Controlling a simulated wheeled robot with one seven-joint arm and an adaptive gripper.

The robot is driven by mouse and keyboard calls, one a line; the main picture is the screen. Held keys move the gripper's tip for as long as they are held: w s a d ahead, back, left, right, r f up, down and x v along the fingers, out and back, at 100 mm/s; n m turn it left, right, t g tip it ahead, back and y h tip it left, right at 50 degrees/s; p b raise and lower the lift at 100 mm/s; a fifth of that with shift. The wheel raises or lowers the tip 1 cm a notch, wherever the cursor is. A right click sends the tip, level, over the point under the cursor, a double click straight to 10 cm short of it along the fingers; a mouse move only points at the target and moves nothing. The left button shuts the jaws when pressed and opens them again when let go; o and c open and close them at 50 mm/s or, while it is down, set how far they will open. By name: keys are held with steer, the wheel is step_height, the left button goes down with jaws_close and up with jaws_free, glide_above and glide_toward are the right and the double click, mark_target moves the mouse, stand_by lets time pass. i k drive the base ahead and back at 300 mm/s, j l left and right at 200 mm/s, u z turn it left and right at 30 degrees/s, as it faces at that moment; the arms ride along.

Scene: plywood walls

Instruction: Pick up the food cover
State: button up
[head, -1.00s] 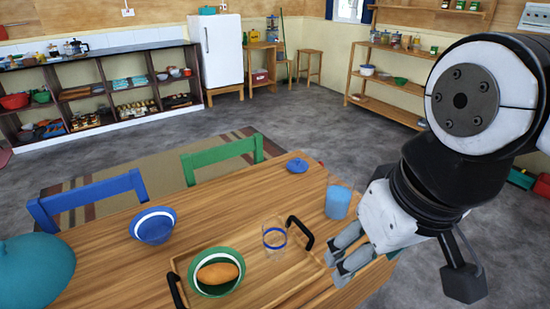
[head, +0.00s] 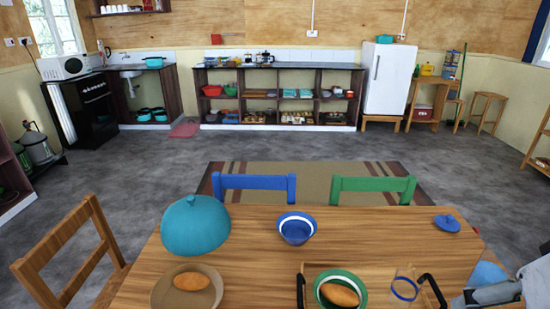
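The food cover is a teal dome with a small knob (head: 196,228). It stands on the wooden table (head: 345,236) near its left far side, in the head view. I cannot see what is under it. My gripper (head: 490,296) shows only in part at the bottom right corner, far to the right of the cover. Its fingertips are partly cut off by the frame, so I cannot tell whether it is open or shut.
Near the cover are a brown plate (head: 158,295) with a bread-like item and a blue bowl (head: 296,229). A tray (head: 385,272) holds a green bowl and a glass. A blue lid (head: 446,223) lies right. Chairs (head: 75,258) stand at the left and far sides.

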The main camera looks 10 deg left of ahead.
mark_target(197, 225)
steer(key=u, duration=1.2)
